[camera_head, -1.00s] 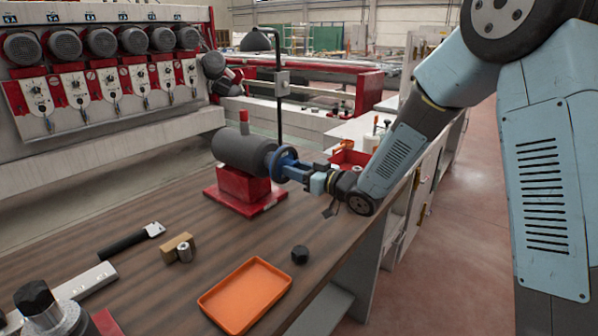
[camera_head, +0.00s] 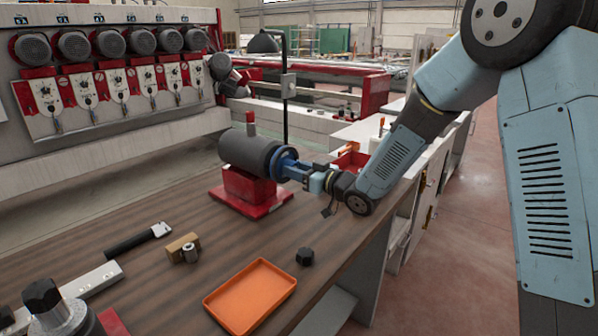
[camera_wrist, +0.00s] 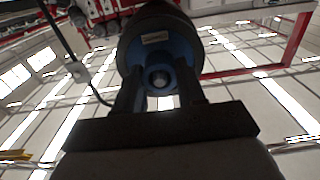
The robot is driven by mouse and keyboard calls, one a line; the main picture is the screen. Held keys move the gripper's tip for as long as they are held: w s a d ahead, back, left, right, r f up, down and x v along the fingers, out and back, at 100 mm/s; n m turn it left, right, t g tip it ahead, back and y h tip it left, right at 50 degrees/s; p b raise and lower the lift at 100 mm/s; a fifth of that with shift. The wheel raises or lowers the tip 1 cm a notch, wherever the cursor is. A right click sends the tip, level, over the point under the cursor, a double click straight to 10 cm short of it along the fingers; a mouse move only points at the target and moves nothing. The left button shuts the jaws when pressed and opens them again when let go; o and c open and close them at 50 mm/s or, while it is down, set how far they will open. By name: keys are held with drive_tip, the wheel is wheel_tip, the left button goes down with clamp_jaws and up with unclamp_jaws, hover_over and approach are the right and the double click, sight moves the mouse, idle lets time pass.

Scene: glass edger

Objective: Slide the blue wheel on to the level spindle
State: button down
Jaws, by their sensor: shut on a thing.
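The blue wheel (camera_head: 284,163) is upright at the right end of the dark grey motor-like cylinder (camera_head: 248,151), which sits on a red base. My gripper (camera_head: 293,170) is shut on the blue wheel from the right. In the wrist view the wheel (camera_wrist: 178,47) lies between and just beyond the two dark fingers (camera_wrist: 160,92). A round metal end, which looks like the spindle tip (camera_wrist: 159,77), shows inside the wheel's hub. The rest of the spindle is hidden by the wheel. I cannot tell how far the wheel is along it.
An orange tray (camera_head: 250,296), a black hex nut (camera_head: 305,257), a wooden block (camera_head: 182,247) and a black-handled tool (camera_head: 138,240) lie on the bench nearer me. A lamp (camera_head: 265,43) stands behind the cylinder. Bare bench lies between the base and the tray.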

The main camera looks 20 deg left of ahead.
drive_tip(key=shift+w+a, duration=0.25)
drive_tip(key=shift+a, duration=0.35)
drive_tip(key=c, duration=0.6)
unclamp_jaws()
drive_tip(key=v, duration=1.3)
drive_tip(key=shift+s+d, duration=0.15)
drive_tip(key=shift+d, duration=0.2)
